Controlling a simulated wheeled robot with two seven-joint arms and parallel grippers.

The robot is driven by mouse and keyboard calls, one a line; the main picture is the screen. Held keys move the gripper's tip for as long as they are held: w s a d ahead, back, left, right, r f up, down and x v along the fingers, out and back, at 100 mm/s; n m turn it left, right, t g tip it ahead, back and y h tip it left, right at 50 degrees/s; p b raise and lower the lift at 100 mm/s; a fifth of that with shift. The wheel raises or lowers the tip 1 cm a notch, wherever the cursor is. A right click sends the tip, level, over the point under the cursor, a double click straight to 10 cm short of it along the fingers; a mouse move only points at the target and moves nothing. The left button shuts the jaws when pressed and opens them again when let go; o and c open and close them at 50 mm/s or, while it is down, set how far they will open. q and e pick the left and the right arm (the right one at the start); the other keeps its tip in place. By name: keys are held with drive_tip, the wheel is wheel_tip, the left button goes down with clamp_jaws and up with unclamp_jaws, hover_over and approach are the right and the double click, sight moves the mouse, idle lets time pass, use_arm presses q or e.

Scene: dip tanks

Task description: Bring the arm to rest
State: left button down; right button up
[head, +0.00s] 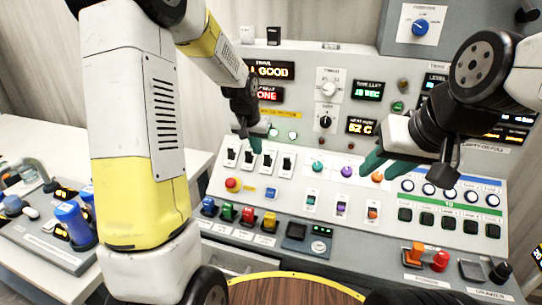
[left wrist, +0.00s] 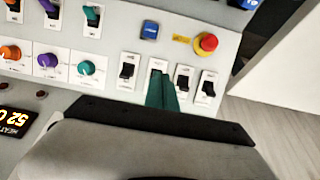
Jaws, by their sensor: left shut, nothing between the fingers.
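My left gripper (head: 262,128) is shut and empty. Its green fingertips are in front of the row of black rocker switches (head: 268,161) on the control panel. In the left wrist view, the closed green fingers (left wrist: 160,88) cover part of one switch in that row; I cannot tell whether they touch it. My right gripper (head: 384,166) hangs in front of the panel's right half, near the orange knob (head: 377,177). Its two green fingers show apart, with nothing seen between them. My left arm (head: 134,130) covers much of the head view's left side.
The grey control panel (head: 460,265) fills the centre and right, with knobs, lit displays and coloured buttons. A white table (head: 30,130) with a device carrying blue cylinders (head: 74,222) stands at left.

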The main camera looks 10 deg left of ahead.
use_arm(q)
drive_tip(key=s+r, duration=0.4)
drive_tip(key=s, duration=0.5)
drive_tip(key=s+r+n+t+h, duration=0.1)
drive_tip(key=s+r, duration=0.4)
drive_tip(key=s, duration=0.5)
drive_tip(key=s+r, duration=0.5)
drive_tip(key=s, duration=0.5)
drive_tip(key=shift+s+r+n+t, duration=0.2)
drive_tip(key=shift+n+t, duration=0.1)
drive_tip(key=shift+a, duration=0.1)
